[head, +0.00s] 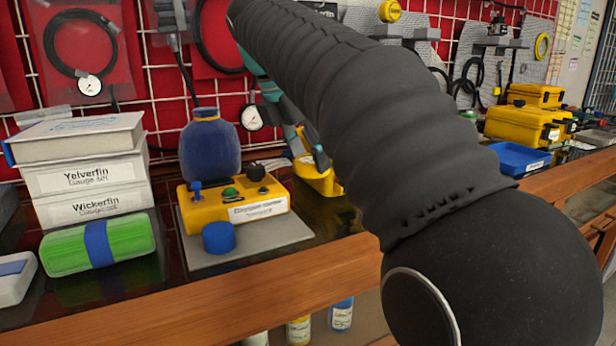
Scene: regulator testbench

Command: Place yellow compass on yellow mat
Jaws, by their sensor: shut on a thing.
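My gripper (314,150), teal and grey, shows only in part behind my black arm, low over the bench right of the yellow control box. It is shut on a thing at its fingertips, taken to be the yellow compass. A yellow shape (322,182) shows right at and below the fingers. My arm cuts it off on the right, and I cannot tell where compass ends and any yellow mat begins. No separate yellow mat can be made out.
A yellow control box (232,203) and blue knob (218,238) sit on a grey mat (250,251). A blue vase (210,146) stands behind. Left are gauge-set boxes (92,190) and a green case (97,247). Right are a blue tray (522,158) and yellow cases (520,124).

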